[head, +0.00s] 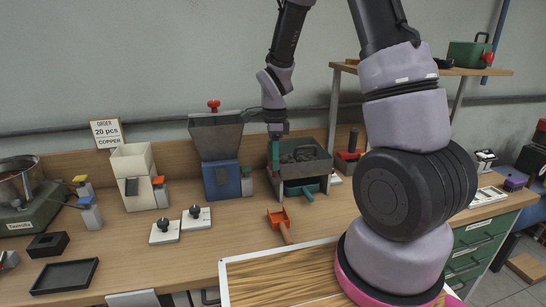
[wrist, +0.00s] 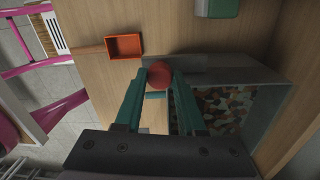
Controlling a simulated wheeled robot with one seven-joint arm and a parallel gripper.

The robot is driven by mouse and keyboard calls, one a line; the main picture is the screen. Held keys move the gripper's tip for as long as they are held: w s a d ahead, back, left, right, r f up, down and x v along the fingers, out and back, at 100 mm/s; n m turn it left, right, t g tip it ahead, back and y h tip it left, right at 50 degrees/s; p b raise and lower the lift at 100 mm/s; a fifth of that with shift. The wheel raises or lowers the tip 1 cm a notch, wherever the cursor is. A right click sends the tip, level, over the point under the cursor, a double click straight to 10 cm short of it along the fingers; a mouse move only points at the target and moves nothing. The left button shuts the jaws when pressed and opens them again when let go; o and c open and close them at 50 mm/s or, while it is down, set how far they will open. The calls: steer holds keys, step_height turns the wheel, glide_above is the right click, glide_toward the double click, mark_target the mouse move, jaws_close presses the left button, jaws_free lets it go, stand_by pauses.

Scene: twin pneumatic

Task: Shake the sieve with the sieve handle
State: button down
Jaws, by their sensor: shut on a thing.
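The sieve (head: 313,169) is a grey, open-topped box at the back of the workbench, right of the blue hopper; dark pieces lie in it. In the wrist view the sieve (wrist: 277,78) fills the right side, with mottled green, tan and red-brown pieces inside. My gripper (head: 275,168) points down at the sieve's left side. In the wrist view the teal fingers of my gripper (wrist: 160,75) are closed on a red round knob, the sieve handle (wrist: 158,76). The handle's lower part is hidden.
An orange scoop (head: 280,219) lies in front of the sieve; it also shows in the wrist view (wrist: 124,46). A blue-based hopper (head: 221,180) stands to the left. A teal handle (head: 307,191) sticks out below the sieve.

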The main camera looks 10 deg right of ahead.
steer(key=c, duration=0.5)
jaws_free()
step_height(320, 180, up, 11)
steer(key=shift+w, duration=0.25)
steer(key=shift+f, duration=0.1)
